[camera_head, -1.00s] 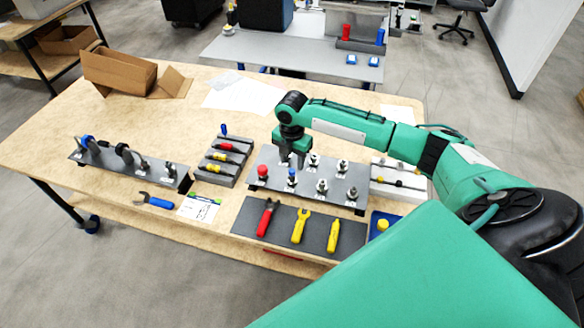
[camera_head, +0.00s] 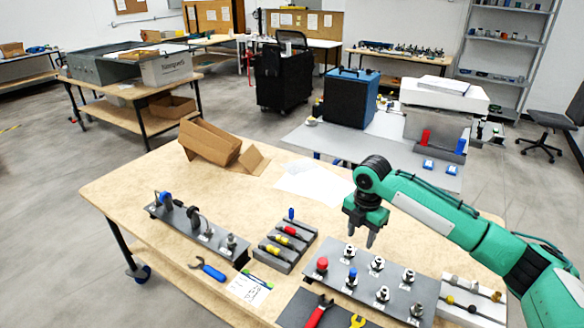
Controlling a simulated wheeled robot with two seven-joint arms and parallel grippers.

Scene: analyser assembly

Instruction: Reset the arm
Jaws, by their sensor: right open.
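My right arm is green and black and comes in from the right in the head view. My right gripper (camera_head: 362,235) points down above the back left part of a grey plate (camera_head: 342,262) that carries several small fittings, one with a red top and one with a blue top. The gripper is open, with nothing between its fingers, and appears clear of the fittings. My left gripper is not in view.
A grey table (camera_head: 385,150) with a blue case (camera_head: 350,97) stands behind.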

